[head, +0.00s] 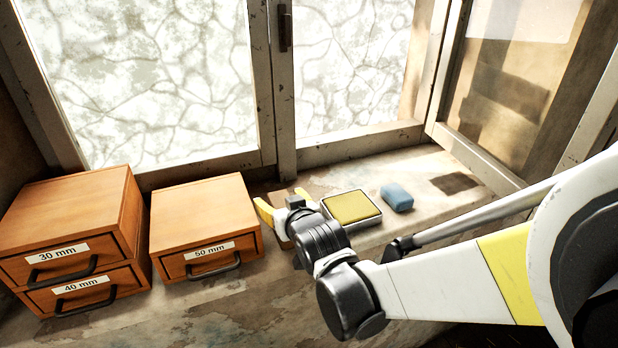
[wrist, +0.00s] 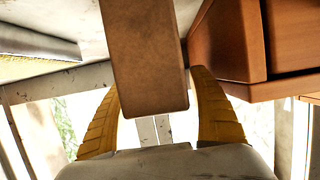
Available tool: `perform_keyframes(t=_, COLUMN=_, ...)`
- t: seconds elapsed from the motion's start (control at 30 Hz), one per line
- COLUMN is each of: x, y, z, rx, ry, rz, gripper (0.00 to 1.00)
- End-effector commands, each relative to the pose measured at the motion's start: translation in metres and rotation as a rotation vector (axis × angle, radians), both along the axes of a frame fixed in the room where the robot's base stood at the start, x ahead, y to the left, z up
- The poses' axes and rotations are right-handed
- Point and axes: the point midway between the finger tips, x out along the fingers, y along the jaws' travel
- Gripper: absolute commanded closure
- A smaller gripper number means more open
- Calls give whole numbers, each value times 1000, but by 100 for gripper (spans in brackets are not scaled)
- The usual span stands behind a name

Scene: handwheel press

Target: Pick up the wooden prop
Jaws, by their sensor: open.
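The wooden prop, a plain brown block, shows in the wrist view (wrist: 146,60), reaching down from the top edge with its near end between my fingers. My gripper (wrist: 154,82) is open, with one yellow finger on each side of the prop and narrow gaps that look unclosed. In the head view my gripper (head: 279,197) is at the window ledge, just right of the 50 mm drawer box. There the prop (head: 282,232) is largely hidden behind the fingers and wrist.
The 50 mm drawer box (head: 205,222) stands close left of my gripper, with the stacked 30 mm and 40 mm drawers (head: 75,235) farther left. A tray with a yellow pad (head: 351,207) and a blue block (head: 397,197) lie to the right. The window (head: 150,80) is behind.

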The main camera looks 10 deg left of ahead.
Motion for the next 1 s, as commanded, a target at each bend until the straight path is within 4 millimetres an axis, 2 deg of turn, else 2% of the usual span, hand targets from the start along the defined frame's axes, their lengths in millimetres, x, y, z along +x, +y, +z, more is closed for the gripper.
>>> perform_keyframes(t=0.1, x=10, y=6, z=-5, rx=0, ry=0, rz=0, gripper=30)
perform_keyframes(t=0.37, x=12, y=7, z=-6, rx=0, ry=0, rz=0, gripper=30)
perform_keyframes(t=0.5, x=12, y=7, z=-6, rx=0, ry=0, rz=0, gripper=71)
perform_keyframes(t=0.6, x=12, y=7, z=-6, rx=0, ry=0, rz=0, gripper=98)
perform_keyframes(t=1.0, x=12, y=7, z=-2, rx=0, ry=0, rz=0, gripper=98)
